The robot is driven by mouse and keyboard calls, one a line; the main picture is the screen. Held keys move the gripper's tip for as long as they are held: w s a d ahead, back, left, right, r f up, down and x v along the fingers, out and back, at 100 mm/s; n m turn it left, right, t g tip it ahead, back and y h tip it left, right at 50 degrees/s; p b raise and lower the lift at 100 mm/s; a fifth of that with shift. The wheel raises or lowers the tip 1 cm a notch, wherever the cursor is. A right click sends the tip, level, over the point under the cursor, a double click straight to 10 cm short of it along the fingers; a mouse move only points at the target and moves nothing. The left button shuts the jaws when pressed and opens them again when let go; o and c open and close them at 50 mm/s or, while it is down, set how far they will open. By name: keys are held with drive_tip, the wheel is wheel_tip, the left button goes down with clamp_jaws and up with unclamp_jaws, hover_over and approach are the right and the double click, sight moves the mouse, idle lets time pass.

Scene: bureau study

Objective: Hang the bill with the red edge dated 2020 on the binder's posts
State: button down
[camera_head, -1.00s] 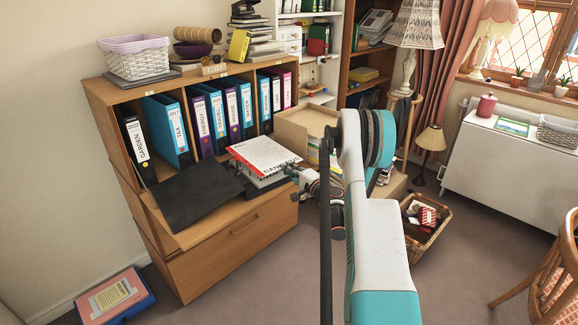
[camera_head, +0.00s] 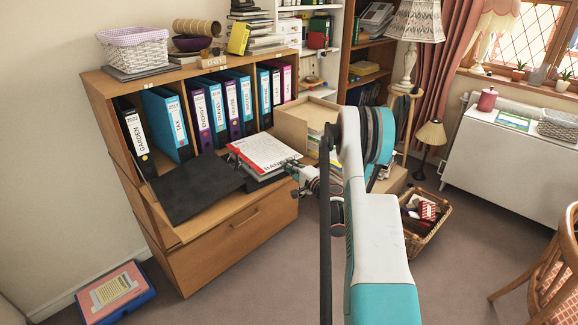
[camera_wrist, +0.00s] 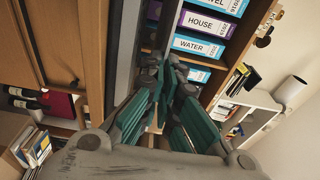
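The bill with the red edge (camera_head: 268,152) is a white sheet with a red strip on its left side and dark lettering at its front. In the head view it lies roughly flat over the right part of the open black binder (camera_head: 195,188) on the bureau's flap. The posts are hidden, so I cannot tell whether they pass through the bill. My gripper (camera_head: 297,176) is at the bill's front right corner. In the wrist view my gripper (camera_wrist: 168,75) shows teal-padded fingers close together at the tips; what lies between them is unclear.
Upright labelled binders (camera_head: 215,110) fill the bureau's shelf behind the flap. An open box (camera_head: 300,122) stands right of the bill. A wicker basket (camera_head: 425,225) and a blue-and-pink box file (camera_head: 115,293) are on the floor. The carpet in front is clear.

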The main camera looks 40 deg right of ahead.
drive_tip(key=shift+f, duration=0.8)
idle(1.5)
drive_tip(key=c, duration=2.2)
unclamp_jaws()
drive_tip(key=shift+s, duration=0.2)
drive_tip(key=shift+s+a, duration=0.1)
drive_tip(key=shift+s, duration=1.5)
drive_tip(key=shift+o, duration=0.7)
drive_tip(key=shift+o, duration=0.8)
